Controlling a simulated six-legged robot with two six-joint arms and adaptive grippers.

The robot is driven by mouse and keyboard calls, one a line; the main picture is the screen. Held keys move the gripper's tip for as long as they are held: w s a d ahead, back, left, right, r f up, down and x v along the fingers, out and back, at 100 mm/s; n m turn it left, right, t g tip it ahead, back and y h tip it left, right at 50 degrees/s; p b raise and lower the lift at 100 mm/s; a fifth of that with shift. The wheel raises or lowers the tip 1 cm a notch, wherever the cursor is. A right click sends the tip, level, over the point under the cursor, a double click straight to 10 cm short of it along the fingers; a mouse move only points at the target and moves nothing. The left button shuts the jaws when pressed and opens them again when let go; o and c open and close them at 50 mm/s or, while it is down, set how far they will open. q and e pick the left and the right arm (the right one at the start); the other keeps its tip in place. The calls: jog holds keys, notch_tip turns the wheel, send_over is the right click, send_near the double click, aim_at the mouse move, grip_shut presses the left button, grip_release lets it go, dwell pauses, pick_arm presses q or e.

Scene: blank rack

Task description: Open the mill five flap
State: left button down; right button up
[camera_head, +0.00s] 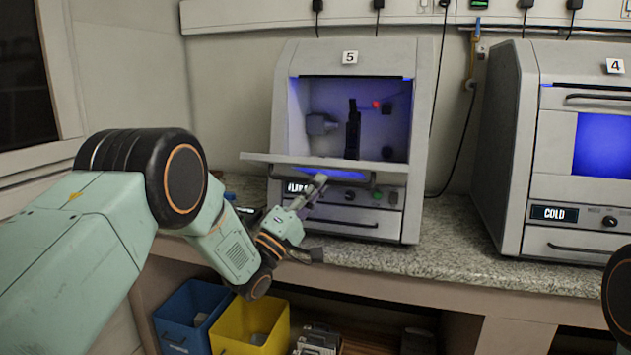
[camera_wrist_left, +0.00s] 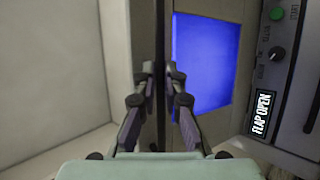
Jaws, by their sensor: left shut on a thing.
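Mill five (camera_head: 424,140) is a grey cabinet labelled 5 in the head view. Its flap (camera_head: 262,158) is swung down and out, nearly level, so the blue-lit chamber is uncovered. My left gripper (camera_head: 318,182) is at the flap's front, shut on its handle (camera_head: 352,182). In the left wrist view, the fingers of my left gripper (camera_wrist_left: 160,72) close on the dark handle bar, beside the flap's blue window (camera_wrist_left: 205,60). The display (camera_wrist_left: 262,113) reads FLAP OPEN. My right gripper is not in view.
Mill four (camera_head: 520,150), with its flap closed and its display reading COLD, stands to the right on the speckled worktop (camera_head: 450,240). A blue bin (camera_head: 185,320) and a yellow bin (camera_head: 245,330) stand below the worktop. A cable hangs between the mills.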

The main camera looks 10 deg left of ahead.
pick_arm(q)
jog(key=shift+f+b, duration=0.3)
jog(key=shift+f, duration=0.8)
jog(key=c, duration=1.8)
grip_release()
jog(key=shift+c, duration=0.2)
jog(key=o, duration=0.4)
jog(key=shift+w+f+y, duration=0.3)
jog(key=shift+w+f, duration=0.1)
jog(key=shift+w, duration=0.1)
jog(key=v, duration=1.2)
jog(key=shift+s+r, duration=0.2)
